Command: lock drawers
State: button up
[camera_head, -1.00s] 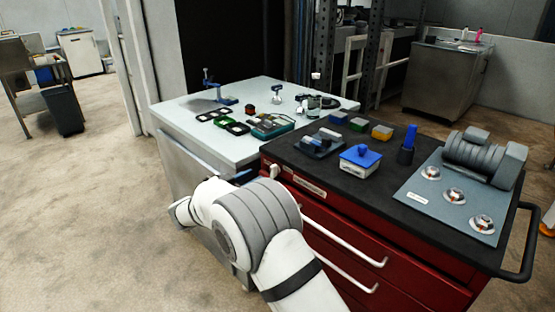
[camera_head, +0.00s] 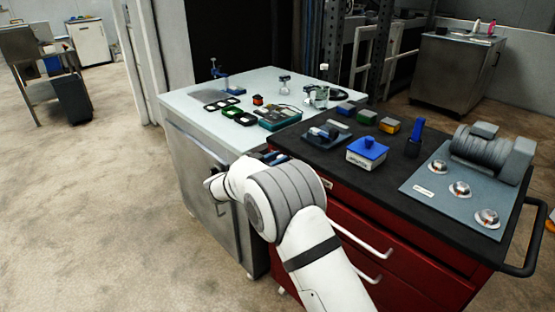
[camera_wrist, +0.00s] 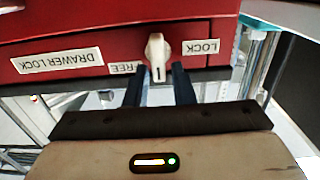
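The red tool cabinet (camera_head: 410,262) stands at the right of the head view. In the wrist view, its red front (camera_wrist: 100,28) carries a white lock knob (camera_wrist: 157,52) between the FREE label (camera_wrist: 126,68) and the LOCK label (camera_wrist: 200,48). The labels appear upside down. The knob's long axis runs roughly up and down in the picture, with a dark mark at its lower end. My gripper (camera_wrist: 158,72) is open, with one dark finger at each side of the knob's lower end and gaps visible. In the head view my arm hides the knob.
The cabinet's black top (camera_head: 300,150) holds a white box with a blue lid (camera_head: 366,152) and a grey roller machine (camera_head: 490,148). A pale workbench (camera_head: 190,97) with small parts adjoins at the left. Open floor lies left of the bench.

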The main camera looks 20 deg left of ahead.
grip_shut()
jog(key=shift+f, duration=0.1)
